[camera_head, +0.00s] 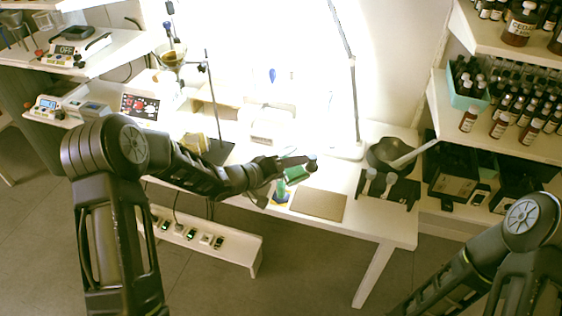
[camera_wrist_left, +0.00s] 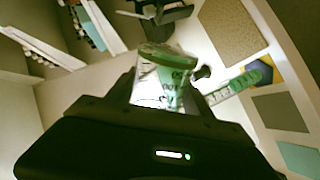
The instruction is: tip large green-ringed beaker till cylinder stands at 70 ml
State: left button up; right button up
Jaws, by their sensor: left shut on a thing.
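My left gripper (camera_head: 284,165) is shut on the large green-ringed beaker (camera_head: 297,174). In the left wrist view the clear beaker (camera_wrist_left: 165,75) sits between the jaws, with a green rim band and green marks on its wall. It looks tilted, held above the bench beside the cylinder. The graduated cylinder (camera_head: 281,188) stands on the bench just below the gripper, and also shows in the left wrist view (camera_wrist_left: 238,84) with green on it and a blue base. Its liquid level is too small to read. My right gripper is outside the views.
A brown mat (camera_head: 318,204) lies on the white bench right of the cylinder. A dark bowl (camera_head: 388,155) and a black rack (camera_head: 385,188) stand farther right. A thin stand (camera_head: 213,110) rises behind my left arm. Bottle shelves (camera_head: 505,115) fill the right side.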

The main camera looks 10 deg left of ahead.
pick_arm(q)
jog(key=shift+f+n+p, duration=0.15)
jog(key=shift+n+p, duration=0.15)
jog(key=shift+p, duration=0.95)
dwell(4.6)
jog(key=m+b, duration=0.1)
jog(key=b, duration=0.2)
jog(key=shift+f, duration=0.35)
jog(key=shift+m+t+b, duration=0.3)
jog(key=shift+t+b, duration=0.1)
jog(key=shift+b, duration=0.8)
jog(key=shift+r, duration=0.1)
